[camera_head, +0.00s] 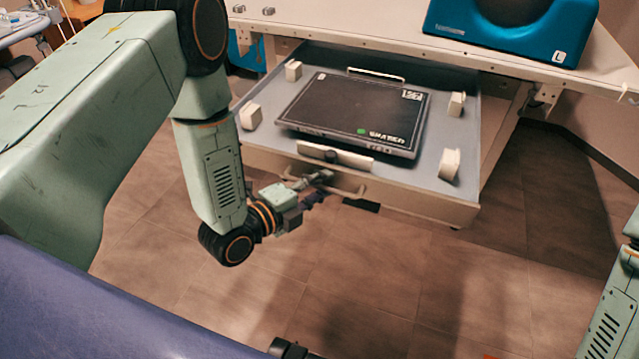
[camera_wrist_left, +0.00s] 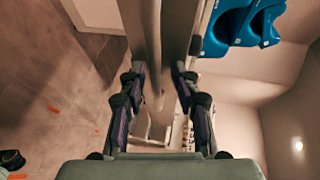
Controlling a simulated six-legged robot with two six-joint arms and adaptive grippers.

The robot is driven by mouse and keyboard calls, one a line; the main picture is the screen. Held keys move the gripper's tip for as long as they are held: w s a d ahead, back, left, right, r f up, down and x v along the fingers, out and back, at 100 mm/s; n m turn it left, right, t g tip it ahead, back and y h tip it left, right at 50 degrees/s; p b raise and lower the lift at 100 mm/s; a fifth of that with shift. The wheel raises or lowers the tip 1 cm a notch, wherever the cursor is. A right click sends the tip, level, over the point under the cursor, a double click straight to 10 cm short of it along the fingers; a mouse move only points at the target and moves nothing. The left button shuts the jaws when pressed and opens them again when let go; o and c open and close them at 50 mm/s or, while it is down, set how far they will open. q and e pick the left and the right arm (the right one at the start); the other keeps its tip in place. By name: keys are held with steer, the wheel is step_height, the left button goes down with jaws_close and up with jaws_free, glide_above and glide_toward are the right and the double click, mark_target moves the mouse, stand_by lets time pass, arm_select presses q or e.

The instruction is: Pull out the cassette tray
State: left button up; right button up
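The cassette tray (camera_head: 395,70) is a grey drawer standing out from under the white table in the head view. A flat dark cassette (camera_head: 350,112) with a green dot and white lettering lies in it, between several pale blocks. A bar handle (camera_head: 345,188) is on the tray's front. My left gripper (camera_head: 345,192) is at this handle, with one finger above it and one below. In the left wrist view the two fingers (camera_wrist_left: 160,76) stand apart with the handle bar between them; firm contact is not clear. My right gripper is out of view.
The white table (camera_head: 390,35) spans the back, with a blue device (camera_head: 505,25) on its right part. The tiled floor (camera_head: 370,270) in front of the tray is clear. Part of my right arm shows at the right edge.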

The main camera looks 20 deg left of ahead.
arm_select(q)
steer(key=shift+w, duration=0.2)
steer(key=shift+a, duration=0.1)
steer(key=v, duration=1.2)
stand_by(0.3)
steer(key=shift+s, duration=0.15)
stand_by(0.4)
